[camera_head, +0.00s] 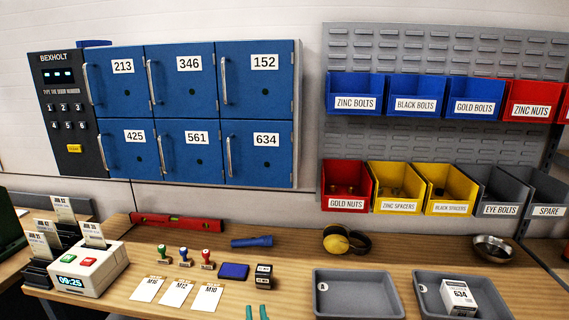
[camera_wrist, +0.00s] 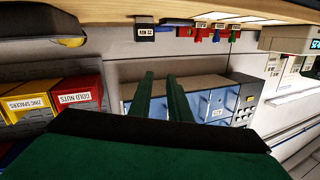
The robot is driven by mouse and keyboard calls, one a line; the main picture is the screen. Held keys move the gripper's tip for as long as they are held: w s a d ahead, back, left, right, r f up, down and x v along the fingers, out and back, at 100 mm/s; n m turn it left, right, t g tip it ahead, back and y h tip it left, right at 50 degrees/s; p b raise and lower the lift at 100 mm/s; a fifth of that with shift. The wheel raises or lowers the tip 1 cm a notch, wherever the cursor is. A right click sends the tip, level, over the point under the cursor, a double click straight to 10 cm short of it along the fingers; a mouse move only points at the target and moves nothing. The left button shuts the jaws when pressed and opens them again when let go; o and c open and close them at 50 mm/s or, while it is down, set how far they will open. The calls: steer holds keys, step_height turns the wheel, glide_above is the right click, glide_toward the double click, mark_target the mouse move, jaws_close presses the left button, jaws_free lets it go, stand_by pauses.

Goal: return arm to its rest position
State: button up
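My gripper (camera_wrist: 160,76) shows in the wrist view as two green fingers with a gap between them. Nothing is held between the fingers. In the head view only the tips of my gripper (camera_head: 257,310) show at the bottom edge, in front of the workbench (camera_head: 225,285) items. The wrist view is upside down, with the bench along its top and the blue lockers beyond the fingers. The rest of my arm is out of the head view.
Blue lockers (camera_head: 188,110) hang on the wall, with bins such as the red gold nuts bin (camera_head: 345,203) to their right. The bench holds stamps, cards, a dark blue ink pad (camera_head: 233,271), a grey tray A (camera_head: 357,308) and tray C (camera_head: 430,305) with a 634 box (camera_head: 458,297).

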steer(key=s+d+f+m+h, duration=0.1)
steer(key=s+d+f, duration=0.1)
steer(key=s+f, duration=0.65)
steer(key=s+d+f+h, duration=0.1)
steer(key=s+d+f, duration=0.2)
steer(key=s+f, duration=0.5)
steer(key=s+d+g+h, duration=0.1)
steer(key=s, duration=2.2)
steer(key=shift+d+f+h, duration=0.3)
